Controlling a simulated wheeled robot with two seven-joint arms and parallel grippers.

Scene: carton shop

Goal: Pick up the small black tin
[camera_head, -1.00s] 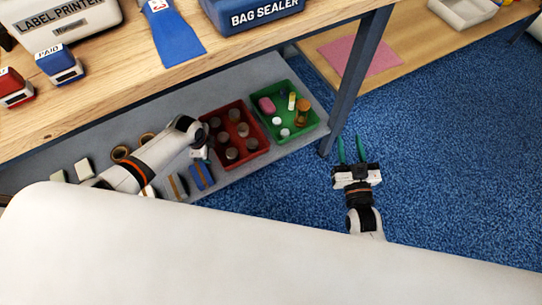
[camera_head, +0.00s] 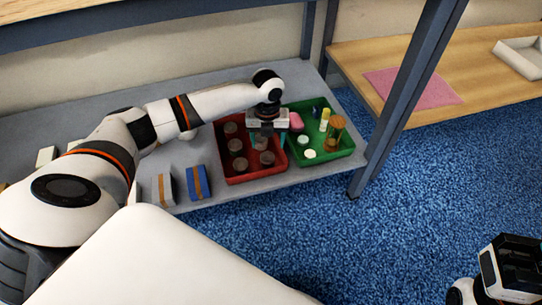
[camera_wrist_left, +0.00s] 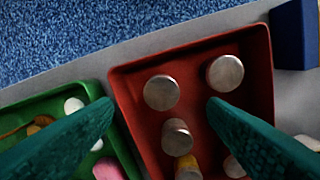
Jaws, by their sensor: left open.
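Several small round tins stand in the red tray (camera_head: 256,179) on the lower shelf, among them a front tin (camera_head: 240,164) and a back tin (camera_head: 230,127). They look dark grey-brown, with paler tops in the left wrist view, such as one tin (camera_wrist_left: 161,92) and another (camera_wrist_left: 225,73). I cannot tell which is the black one. My left gripper (camera_head: 268,138) is open and empty over the right side of the red tray. In the left wrist view its green fingers (camera_wrist_left: 160,105) are spread above the tins and hide part of the tray.
A green tray (camera_head: 333,155) with bottles, white caps and a pink item adjoins on the right. A blue box (camera_head: 198,183) and a grey box (camera_head: 163,189) stand left of the red tray. A table leg (camera_head: 400,105) rises at the right. My right arm shows partly at lower right.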

